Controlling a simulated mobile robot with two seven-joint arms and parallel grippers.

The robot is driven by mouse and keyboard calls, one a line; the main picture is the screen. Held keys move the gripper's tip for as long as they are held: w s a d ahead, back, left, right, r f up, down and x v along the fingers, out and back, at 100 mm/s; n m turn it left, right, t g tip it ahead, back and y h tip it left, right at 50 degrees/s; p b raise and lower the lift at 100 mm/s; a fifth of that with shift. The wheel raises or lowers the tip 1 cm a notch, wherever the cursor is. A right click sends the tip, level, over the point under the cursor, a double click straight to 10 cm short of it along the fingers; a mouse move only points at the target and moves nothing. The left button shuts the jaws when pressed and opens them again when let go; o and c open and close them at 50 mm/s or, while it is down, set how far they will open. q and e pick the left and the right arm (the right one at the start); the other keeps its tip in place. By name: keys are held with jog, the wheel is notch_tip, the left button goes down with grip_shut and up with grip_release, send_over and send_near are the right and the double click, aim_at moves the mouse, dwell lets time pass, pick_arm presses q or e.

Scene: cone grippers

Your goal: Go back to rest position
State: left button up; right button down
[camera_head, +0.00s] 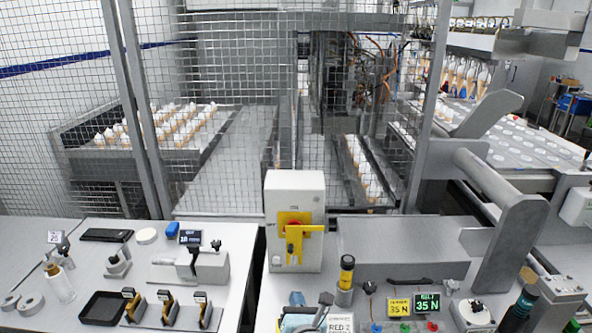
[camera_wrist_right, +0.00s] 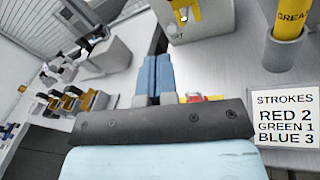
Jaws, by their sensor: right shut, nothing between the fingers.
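My right gripper (camera_head: 297,298) is low in the middle of the head view, over the front of the right-hand bench. Its light blue body and dark bar show there. In the right wrist view its two blue fingers (camera_wrist_right: 156,76) are together, with nothing between them. A small red and yellow thing (camera_wrist_right: 196,98) shows just right of the fingers, partly hidden by the dark bar. My left gripper is in neither view.
A white box (camera_head: 283,190) with a yellow handle stands behind the right gripper. A yellow and black cylinder (camera_head: 346,272) and a STROKES sign (camera_wrist_right: 290,112) stand close to its right. Another bench (camera_head: 100,262) with small tools is left, across a gap.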

jog(key=s+d+f+m+g+h, duration=0.2)
jog(key=s+d+m+g+h, duration=0.15)
jog(key=s+d+m, duration=0.65)
jog(key=s+d+f+m+g+h, duration=0.2)
jog(key=s+d+m+g+h, duration=0.15)
jog(key=s+d+m, duration=0.45)
jog(key=s+d+r+m+g+y, duration=0.25)
jog(key=s+d+m, duration=0.25)
jog(key=s+m, duration=0.35)
jog(key=s+d+r+m+g+y, duration=0.15)
jog(key=s+d+m+g, duration=0.25)
jog(key=s+m, duration=0.45)
jog(key=w+a+f+n+t+y+p, duration=0.2)
jog(key=w+a+f+t+p, duration=0.2)
jog(key=f, duration=0.5)
jog(key=shift+w+a+n+t, duration=0.25)
jog(key=shift+a+n+t, duration=0.15)
jog(key=shift+a+t, duration=1.1)
